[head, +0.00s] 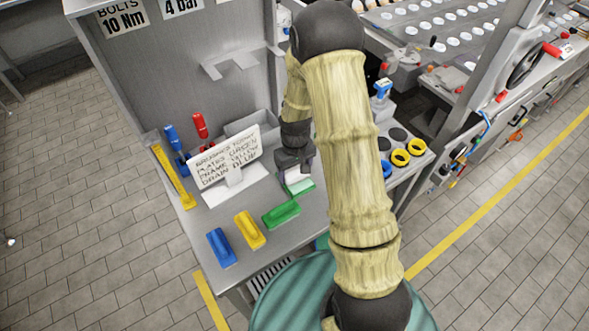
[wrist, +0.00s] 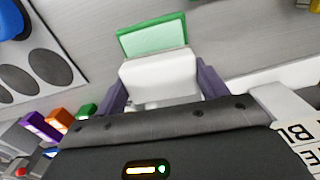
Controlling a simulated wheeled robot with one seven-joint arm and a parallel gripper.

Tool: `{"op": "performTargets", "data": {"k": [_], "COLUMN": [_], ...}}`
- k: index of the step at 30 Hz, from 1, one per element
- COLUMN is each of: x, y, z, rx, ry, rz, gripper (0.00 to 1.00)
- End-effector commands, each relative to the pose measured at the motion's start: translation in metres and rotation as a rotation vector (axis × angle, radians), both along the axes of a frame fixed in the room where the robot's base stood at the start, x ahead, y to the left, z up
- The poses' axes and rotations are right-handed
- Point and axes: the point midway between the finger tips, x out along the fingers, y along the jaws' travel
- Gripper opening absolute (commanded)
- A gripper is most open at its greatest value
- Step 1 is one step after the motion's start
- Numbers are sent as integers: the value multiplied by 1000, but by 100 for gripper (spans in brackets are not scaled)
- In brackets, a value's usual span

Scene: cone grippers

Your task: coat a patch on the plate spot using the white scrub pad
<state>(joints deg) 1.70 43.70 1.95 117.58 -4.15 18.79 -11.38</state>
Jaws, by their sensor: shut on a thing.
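My gripper (wrist: 163,88) is shut on the white scrub pad (wrist: 158,72), with a purple-grey finger on each side of it. In the head view my gripper (head: 294,162) points down over the right part of the grey bench, and the pad (head: 297,176) shows pale below it. A green piece (wrist: 152,38) lies just beyond the pad; its green edge (head: 302,188) shows in the head view. I cannot tell whether it is part of the pad or a separate thing on the bench, nor whether the pad touches the bench. I cannot make out the plate spot for certain.
Blue (head: 221,247), yellow (head: 249,229) and green (head: 281,214) handled blocks lie along the bench front. A lettered sign (head: 226,160) stands left of my gripper. A panel with dark discs and yellow rings (head: 401,157) is at right. Red (head: 200,125) and blue (head: 172,137) tools stand behind.

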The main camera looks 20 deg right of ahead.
Motion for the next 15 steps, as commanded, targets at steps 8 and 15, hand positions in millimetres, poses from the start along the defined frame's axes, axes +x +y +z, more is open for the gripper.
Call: {"op": "performTargets", "data": {"k": [8,15], "x": [0,0], "y": [0,1], "z": [-3,-5], "rx": [0,0], "ry": [0,0], "rz": [-1,2], "gripper": [54,54]}}
